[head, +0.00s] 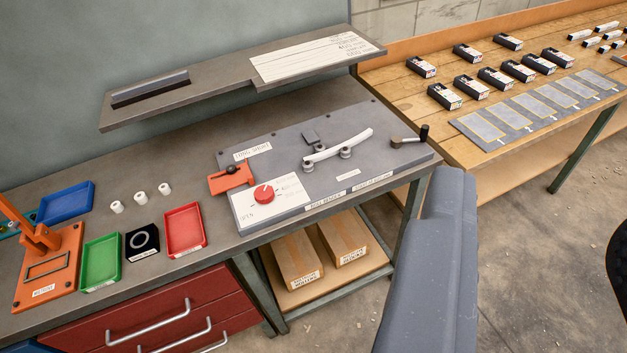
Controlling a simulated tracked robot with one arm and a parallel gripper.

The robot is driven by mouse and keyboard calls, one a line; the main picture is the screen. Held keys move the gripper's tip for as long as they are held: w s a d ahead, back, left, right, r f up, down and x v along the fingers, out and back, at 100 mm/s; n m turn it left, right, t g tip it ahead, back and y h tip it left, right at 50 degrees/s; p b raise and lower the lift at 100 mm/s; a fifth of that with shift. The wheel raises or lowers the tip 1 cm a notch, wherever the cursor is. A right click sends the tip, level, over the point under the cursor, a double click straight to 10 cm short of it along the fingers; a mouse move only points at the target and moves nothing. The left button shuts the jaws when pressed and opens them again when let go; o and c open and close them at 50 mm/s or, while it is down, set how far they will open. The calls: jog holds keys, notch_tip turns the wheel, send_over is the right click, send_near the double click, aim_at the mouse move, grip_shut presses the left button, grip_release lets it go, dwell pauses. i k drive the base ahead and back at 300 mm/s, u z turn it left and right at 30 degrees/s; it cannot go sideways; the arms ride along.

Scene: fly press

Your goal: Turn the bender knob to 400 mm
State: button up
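The bender knob (264,195) is a round red knob on a white dial plate (287,207) at the front left of the grey roll bender (300,140). A small pale mark shows on the knob, but its setting is too small to tell. "OPEN" is printed at the plate's lower left; several labels at its upper right are too small to read. A curved white strip (338,146) rests by the rollers on the bender. A crank with a dark handle (424,133) is at the bender's right end. My gripper is not in view.
A grey shelf (215,82) hangs above the bench's back. Red (186,230), green (101,262) and blue (66,203) trays lie left. A wooden table (400,88) with dark boxes stands right.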

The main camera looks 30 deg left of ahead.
aim_at(264, 194)
jog(key=u, duration=0.65)
jog(key=i, duration=0.95)
jog(key=z, duration=0.6)
jog(key=k, duration=1.65)
jog(key=u, duration=0.55)
jog(key=i, duration=0.3)
jog(key=u, duration=0.05)
